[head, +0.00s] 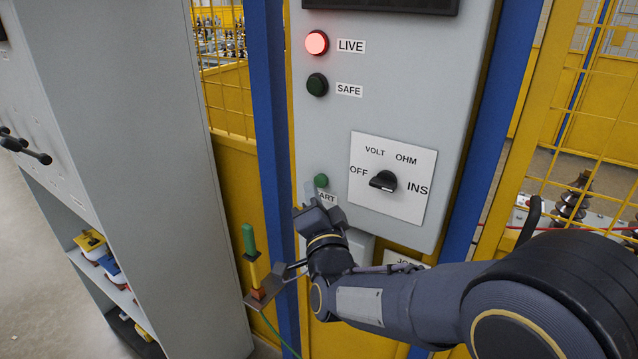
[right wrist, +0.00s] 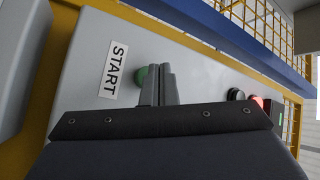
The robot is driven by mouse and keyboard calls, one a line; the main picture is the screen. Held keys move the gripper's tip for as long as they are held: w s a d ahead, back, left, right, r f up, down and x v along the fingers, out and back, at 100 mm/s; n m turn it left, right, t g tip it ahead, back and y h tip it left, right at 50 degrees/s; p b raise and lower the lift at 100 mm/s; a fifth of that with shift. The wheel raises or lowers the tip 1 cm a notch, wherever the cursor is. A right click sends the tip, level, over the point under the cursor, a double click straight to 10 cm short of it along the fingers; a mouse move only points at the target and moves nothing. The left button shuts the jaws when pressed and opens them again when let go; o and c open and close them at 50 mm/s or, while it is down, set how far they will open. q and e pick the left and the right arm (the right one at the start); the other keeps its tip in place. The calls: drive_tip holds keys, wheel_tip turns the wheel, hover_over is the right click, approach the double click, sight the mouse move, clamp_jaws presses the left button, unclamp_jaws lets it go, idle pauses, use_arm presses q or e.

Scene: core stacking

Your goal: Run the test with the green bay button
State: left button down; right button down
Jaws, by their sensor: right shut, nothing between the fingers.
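The green bay button (head: 321,181) sits low on the grey test panel (head: 400,95), above a partly covered label that reads START in the right wrist view (right wrist: 113,70). My right gripper (head: 313,205) is shut and empty, just below and in front of the button. In the right wrist view the shut fingertips (right wrist: 159,72) overlap the right edge of the green button (right wrist: 141,76). Whether they touch it I cannot tell. The red LIVE lamp (head: 317,42) is lit; the green SAFE lamp (head: 317,84) is dark. My left gripper is not in view.
A black selector knob (head: 383,181) sits right of the button; its exact setting is unclear. A green-handled rod (head: 249,240) stands left of my right arm, near a blue post (head: 270,120). A grey cabinet (head: 150,130) stands at left. Yellow mesh fencing (head: 580,120) is at right.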

drive_tip(key=s+a, duration=0.1)
drive_tip(key=s, duration=0.1)
drive_tip(key=s+a, duration=0.2)
drive_tip(key=shift+b, duration=0.3)
drive_tip(key=shift+d, duration=0.1)
idle(0.6)
drive_tip(key=s+d+f+n+g+y+p, duration=0.1)
drive_tip(key=s+d+g+p, duration=0.1)
drive_tip(key=d+g, duration=0.3)
drive_tip(key=s+d+f+n+g+y+p, duration=0.1)
drive_tip(key=s+d+f+n+g+p, duration=0.15)
drive_tip(key=d, duration=0.45)
drive_tip(key=s+d+f+n+g, duration=0.1)
drive_tip(key=s+d+g, duration=0.1)
drive_tip(key=s, duration=0.5)
drive_tip(key=s+d+f+n+g+p, duration=0.1)
drive_tip(key=s+d+f+n+g, duration=0.1)
drive_tip(key=s, duration=0.6)
drive_tip(key=s+d+f+n+g+h+p, duration=0.1)
drive_tip(key=s+d+n+g, duration=0.1)
drive_tip(key=s, duration=0.6)
drive_tip(key=d+g, duration=0.1)
drive_tip(key=d, duration=0.1)
drive_tip(key=shift+d+f, duration=0.3)
drive_tip(key=shift+d, duration=0.05)
